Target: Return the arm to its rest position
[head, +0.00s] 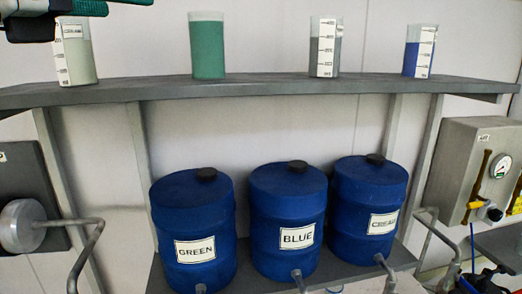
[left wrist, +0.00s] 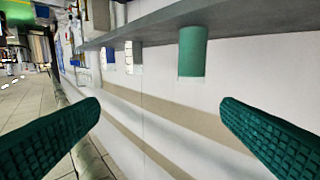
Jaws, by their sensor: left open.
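My left gripper (head: 108,5) is at the top left corner of the head view, partly cut off by the edge. In that picture it lies just above the cream-labelled beaker (head: 80,62); I cannot tell the depth between them. In the left wrist view its two green ridged fingers (left wrist: 160,120) are wide apart with nothing between them. The gripper is open and empty. My right gripper is in neither view.
The grey shelf (head: 250,88) also holds a green beaker (head: 207,48), a grey beaker (head: 325,50) and a blue beaker (head: 418,55). Blue drums labelled GREEN (head: 195,220), BLUE (head: 287,210) and CREAM (head: 368,195) stand below. A gauge box (head: 465,165) is at right.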

